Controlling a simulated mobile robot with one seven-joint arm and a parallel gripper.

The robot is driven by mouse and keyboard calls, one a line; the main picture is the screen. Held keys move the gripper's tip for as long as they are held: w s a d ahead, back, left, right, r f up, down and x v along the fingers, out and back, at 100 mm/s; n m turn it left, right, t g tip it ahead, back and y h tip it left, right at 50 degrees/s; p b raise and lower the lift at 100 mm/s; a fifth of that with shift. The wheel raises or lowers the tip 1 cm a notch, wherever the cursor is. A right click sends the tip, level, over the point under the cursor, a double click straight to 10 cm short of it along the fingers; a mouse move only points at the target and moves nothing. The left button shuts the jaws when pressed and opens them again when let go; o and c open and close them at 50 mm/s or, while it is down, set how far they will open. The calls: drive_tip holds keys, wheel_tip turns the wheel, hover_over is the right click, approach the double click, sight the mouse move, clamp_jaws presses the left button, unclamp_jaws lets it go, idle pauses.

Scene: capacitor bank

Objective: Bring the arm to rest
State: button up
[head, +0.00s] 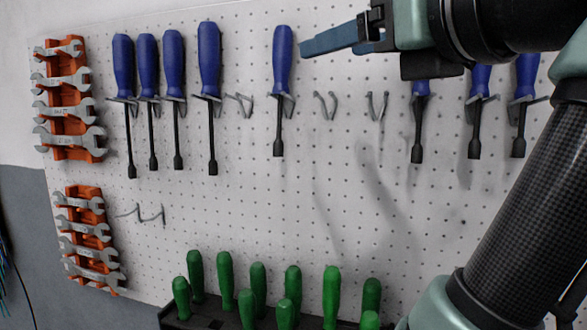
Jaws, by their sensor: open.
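My gripper (335,39) is at the top, right of centre, with its blue finger reaching left in front of the pegboard. It looks empty. The fingers overlap in this view, so the gap between them is hard to see. The finger's tip is close to the right of a blue-handled screwdriver (283,48) in the picture; I cannot tell the distance in depth. My arm runs from the gripper to the right edge and down to the lower right, covering part of the board and the handles of screwdrivers there.
The pegboard (250,215) holds several blue-handled screwdrivers (209,45), empty hooks (325,103) and orange racks (72,152) of wrenches. Below, a dark holder (232,321) carries several green-handled tools (331,290). The board's middle between them is bare.

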wheel_tip(320, 180, down, 10)
drive_tip(key=a+r+n+t+h+b, duration=0.1)
drive_tip(key=n+t+h+b, duration=0.45)
drive_tip(key=n, duration=0.75)
drive_tip(key=s+a+f+n+t+h+b, duration=0.1)
drive_tip(key=s+a+f+n+t, duration=0.1)
drive_tip(key=s+n, duration=0.4)
drive_tip(key=s+a+f+n+t+h+b, duration=0.1)
drive_tip(key=s+a+f+n+t+b, duration=0.1)
drive_tip(key=s+n, duration=0.4)
drive_tip(key=a+f+n+t, duration=0.1)
drive_tip(key=n, duration=0.3)
drive_tip(key=shift+s+a+n+t+b, duration=0.25)
drive_tip(key=shift+a+n+t+b, duration=0.05)
drive_tip(key=shift+a+t, duration=0.1)
